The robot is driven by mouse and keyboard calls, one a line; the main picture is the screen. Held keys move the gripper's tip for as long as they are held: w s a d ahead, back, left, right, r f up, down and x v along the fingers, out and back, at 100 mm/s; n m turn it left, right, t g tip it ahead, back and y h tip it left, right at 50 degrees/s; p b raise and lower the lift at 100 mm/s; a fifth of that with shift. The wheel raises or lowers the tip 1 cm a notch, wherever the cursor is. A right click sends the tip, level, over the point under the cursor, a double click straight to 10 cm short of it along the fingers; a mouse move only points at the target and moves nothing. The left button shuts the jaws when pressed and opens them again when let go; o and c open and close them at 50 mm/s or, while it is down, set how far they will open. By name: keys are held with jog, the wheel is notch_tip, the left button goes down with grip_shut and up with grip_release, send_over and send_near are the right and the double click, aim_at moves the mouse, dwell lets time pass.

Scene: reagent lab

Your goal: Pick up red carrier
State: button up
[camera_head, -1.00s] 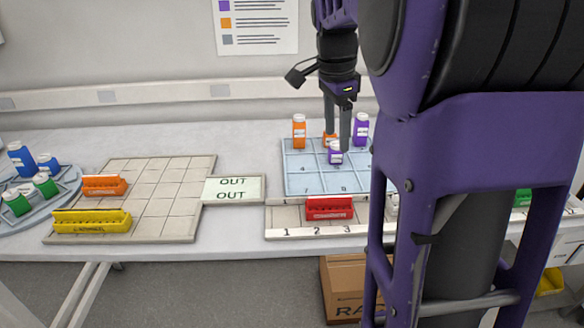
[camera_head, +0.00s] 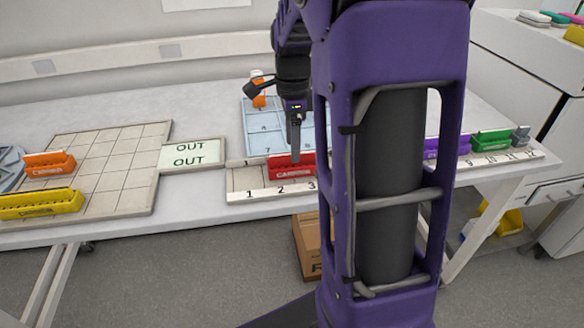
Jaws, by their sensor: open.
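The red carrier (camera_head: 290,171) sits in the numbered rack (camera_head: 262,194) around slots 2 and 3. The gripper is open, seen nearly edge-on, so the gap between the fingers barely shows. I cannot tell whether the fingers touch the carrier.
An orange carrier (camera_head: 50,165) and a yellow carrier (camera_head: 40,204) stand on the tiled board (camera_head: 115,175) at left. Purple (camera_head: 448,147) and green (camera_head: 491,141) carriers stand right of my arm. A blue grid tray (camera_head: 262,112) with an orange bottle (camera_head: 258,92) lies behind.

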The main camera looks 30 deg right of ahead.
aim_at(292, 164)
notch_tip(292, 164, down, 6)
jog(key=shift+a+r+b, duration=0.1)
jog(key=shift+r+b, duration=0.05)
jog(key=shift+b, duration=0.4)
grip_shut()
